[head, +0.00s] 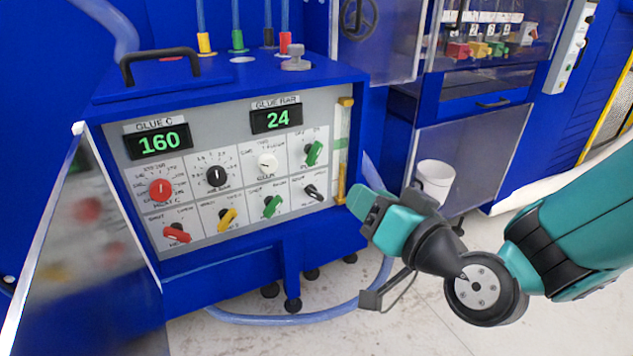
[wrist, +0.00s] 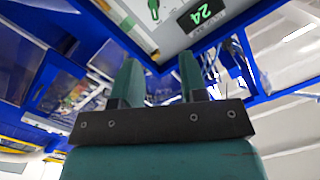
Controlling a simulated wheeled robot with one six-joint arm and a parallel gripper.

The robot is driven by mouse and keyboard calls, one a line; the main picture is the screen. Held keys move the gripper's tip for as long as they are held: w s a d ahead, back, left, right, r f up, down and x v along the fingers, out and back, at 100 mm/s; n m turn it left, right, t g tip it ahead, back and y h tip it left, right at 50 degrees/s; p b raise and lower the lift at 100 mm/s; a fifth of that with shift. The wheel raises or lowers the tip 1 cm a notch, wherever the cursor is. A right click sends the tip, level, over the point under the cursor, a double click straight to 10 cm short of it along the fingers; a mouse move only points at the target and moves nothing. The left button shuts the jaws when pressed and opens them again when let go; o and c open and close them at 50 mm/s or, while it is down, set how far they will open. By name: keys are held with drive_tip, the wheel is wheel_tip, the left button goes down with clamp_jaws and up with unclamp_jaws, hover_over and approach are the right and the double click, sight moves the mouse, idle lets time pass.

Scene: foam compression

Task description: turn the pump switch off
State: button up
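The blue glue machine's grey control panel (head: 215,235) faces the camera, with two rows of knobs and switches. A green switch (head: 314,152) sits at the top right, tilted from upright; the small print around it is too blurred to tell surely which switch is the pump. A second green switch (head: 271,207) and a black switch (head: 314,192) are in the lower row. My gripper (head: 362,203) is right of the panel, apart from the switches. In the wrist view my gripper (wrist: 160,80) has its two teal fingers apart with nothing between; a green switch (wrist: 154,10) shows above them.
Displays read 160 (head: 159,142) and 24 (head: 277,119). A red knob (head: 160,190), red switch (head: 177,233) and yellow switch (head: 227,218) are at left. A clear level tube (head: 342,150) edges the panel near my gripper. A white bucket (head: 435,178) stands behind; a hose (head: 290,319) lies on the floor.

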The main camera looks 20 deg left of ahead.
drive_tip(key=f+t, duration=0.1)
drive_tip(key=f, duration=0.1)
drive_tip(key=p, duration=1.7)
approach(316, 157)
drive_tip(key=x, duration=0.3)
drive_tip(key=a+p, duration=0.1)
drive_tip(key=p, duration=0.4)
drive_tip(key=shift+w+r+m+p, duration=0.3)
drive_tip(key=shift+w+r, duration=0.05)
drive_tip(key=shift+r, duration=0.05)
drive_tip(key=shift+f+p+x, duration=0.2)
drive_tip(key=shift+p+x, duration=0.4)
drive_tip(key=shift+x, duration=0.9)
drive_tip(key=shift+f+p+x, duration=0.15)
drive_tip(key=shift+p+x, duration=0.45)
drive_tip(key=shift+x, duration=0.85)
clamp_jaws()
